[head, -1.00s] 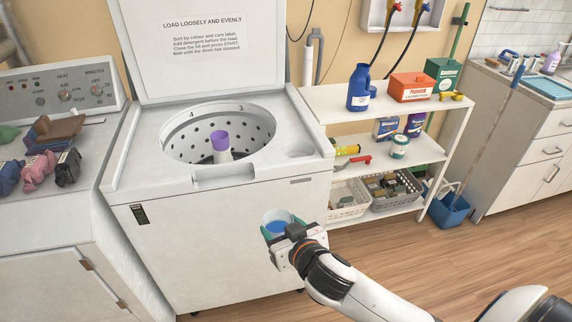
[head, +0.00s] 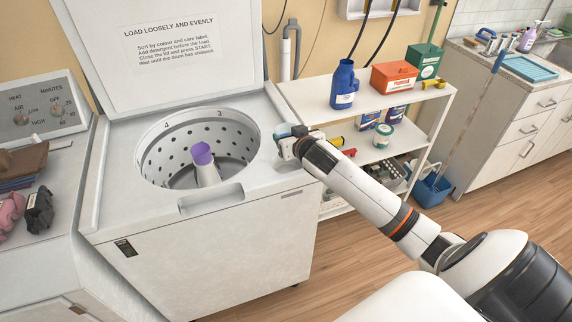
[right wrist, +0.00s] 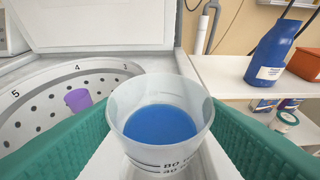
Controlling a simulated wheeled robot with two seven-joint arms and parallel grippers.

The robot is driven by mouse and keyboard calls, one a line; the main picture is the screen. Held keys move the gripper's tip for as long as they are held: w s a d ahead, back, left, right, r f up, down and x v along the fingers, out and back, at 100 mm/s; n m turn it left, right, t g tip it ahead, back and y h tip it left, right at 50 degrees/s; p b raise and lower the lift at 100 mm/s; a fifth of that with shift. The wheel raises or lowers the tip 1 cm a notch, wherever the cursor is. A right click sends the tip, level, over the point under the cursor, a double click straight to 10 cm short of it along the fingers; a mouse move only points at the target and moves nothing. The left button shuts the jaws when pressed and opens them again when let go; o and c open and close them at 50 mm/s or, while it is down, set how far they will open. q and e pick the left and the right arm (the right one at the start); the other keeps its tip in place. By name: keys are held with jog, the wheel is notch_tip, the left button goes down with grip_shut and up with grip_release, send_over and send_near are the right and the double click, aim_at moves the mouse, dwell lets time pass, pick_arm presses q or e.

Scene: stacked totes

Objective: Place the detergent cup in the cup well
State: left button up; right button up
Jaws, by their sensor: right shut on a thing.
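The detergent cup (right wrist: 160,95) is a clear, marked cup holding blue liquid, upright between the teal finger pads in the right wrist view. In the head view a small part of the cup (head: 283,130) shows at my right gripper (head: 289,136), which is shut on it. They are over the right side of the white washer's top (head: 266,187), right of the open drum (head: 160,165). The cup well is hidden behind my gripper and the cup, so the gap below the cup cannot be told. My left gripper is not in view.
A purple-topped agitator (head: 203,160) stands in the drum. The washer's raised lid (head: 185,75) is behind. A shelf (head: 320,105) close on the right holds a blue jug (head: 344,85), an orange box (head: 394,76) and a green box (head: 426,60).

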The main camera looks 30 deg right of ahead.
notch_tip(320, 180, down, 9)
jog(key=shift+s+a+f, duration=0.1)
jog(key=shift+f, duration=0.05)
dwell(0.4)
jog(key=shift+f, duration=0.45)
jog(key=shift+f, duration=0.15)
jog(key=o, duration=0.7)
